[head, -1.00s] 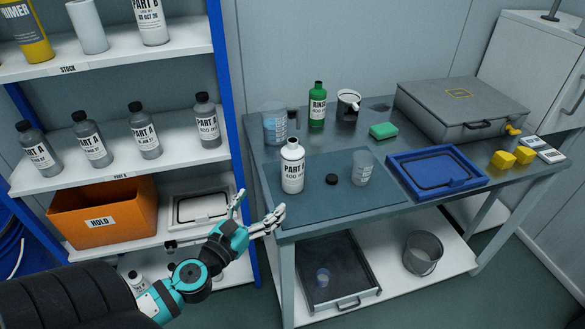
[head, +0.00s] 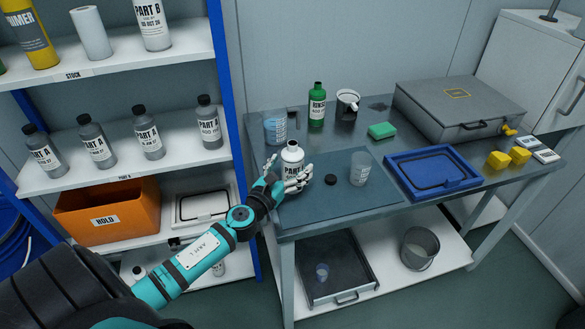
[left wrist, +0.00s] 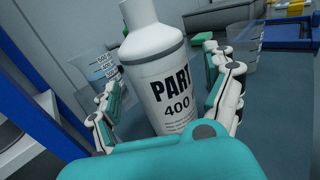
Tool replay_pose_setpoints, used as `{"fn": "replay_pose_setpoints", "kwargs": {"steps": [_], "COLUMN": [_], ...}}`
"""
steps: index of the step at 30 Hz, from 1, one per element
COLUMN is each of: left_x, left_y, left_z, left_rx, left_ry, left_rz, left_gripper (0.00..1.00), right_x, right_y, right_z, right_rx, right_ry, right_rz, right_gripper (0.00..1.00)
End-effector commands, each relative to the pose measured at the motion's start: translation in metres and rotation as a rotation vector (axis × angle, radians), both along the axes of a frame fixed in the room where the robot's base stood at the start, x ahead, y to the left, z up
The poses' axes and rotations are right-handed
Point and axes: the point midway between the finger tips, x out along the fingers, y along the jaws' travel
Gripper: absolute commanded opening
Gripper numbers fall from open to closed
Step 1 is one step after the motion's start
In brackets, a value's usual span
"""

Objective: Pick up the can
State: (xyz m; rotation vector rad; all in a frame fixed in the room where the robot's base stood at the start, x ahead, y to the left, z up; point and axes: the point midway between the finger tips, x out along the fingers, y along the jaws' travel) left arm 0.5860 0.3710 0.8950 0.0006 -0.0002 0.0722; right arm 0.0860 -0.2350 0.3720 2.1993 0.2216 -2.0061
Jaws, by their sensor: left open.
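The can appears as a white bottle-shaped container (head: 292,155) with a black "PART" and "400" label. It stands upright on the dark mat near the left side of the workbench. My left gripper (head: 289,170) is at it, with one finger on each side and the jaws open. In the left wrist view the white container (left wrist: 158,60) stands between the two fingers, with its lower end hidden by my gripper. Whether the fingers touch it I cannot tell. My right gripper is not in view.
A small black cap (head: 331,180) and a clear cup (head: 360,168) lie right of the container on the mat (head: 335,205). A beaker (head: 275,127) and a green bottle (head: 317,105) stand behind. A blue tray (head: 432,172) is further right. The blue shelf post (head: 230,130) is left.

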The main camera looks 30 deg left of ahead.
Motion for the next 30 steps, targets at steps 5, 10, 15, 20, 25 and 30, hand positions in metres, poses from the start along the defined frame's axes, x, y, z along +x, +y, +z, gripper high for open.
{"fn": "replay_pose_setpoints", "kwargs": {"steps": [5, 10, 15, 20, 25, 30], "left_x": [0.0134, 0.0134, 0.0132, 0.0132, 0.0131, 0.0131], "left_y": [0.0006, 0.0005, 0.0005, 0.0004, 0.0003, 0.0004], "left_z": [0.0, -0.0004, -0.0003, -0.0002, -0.0002, -0.0002], "left_rx": [0.0, 0.0, 0.0, 0.0, 0.0, 0.0], "left_ry": [0.0, 0.001, 0.001, 0.0, 0.0, 0.0], "left_rz": [0.0, -0.001, -0.001, -0.001, -0.001, -0.001], "left_gripper": [0.86, 0.86, 0.67, 0.46, 0.24, 0.03], "right_x": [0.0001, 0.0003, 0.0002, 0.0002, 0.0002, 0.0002], "right_y": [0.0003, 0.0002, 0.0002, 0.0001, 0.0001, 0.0], "right_z": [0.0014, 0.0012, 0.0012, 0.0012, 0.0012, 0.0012], "right_rx": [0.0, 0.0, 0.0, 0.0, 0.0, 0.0], "right_ry": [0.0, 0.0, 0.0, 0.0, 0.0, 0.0], "right_rz": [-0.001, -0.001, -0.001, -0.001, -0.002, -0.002], "right_gripper": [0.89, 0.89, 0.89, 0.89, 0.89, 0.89]}}
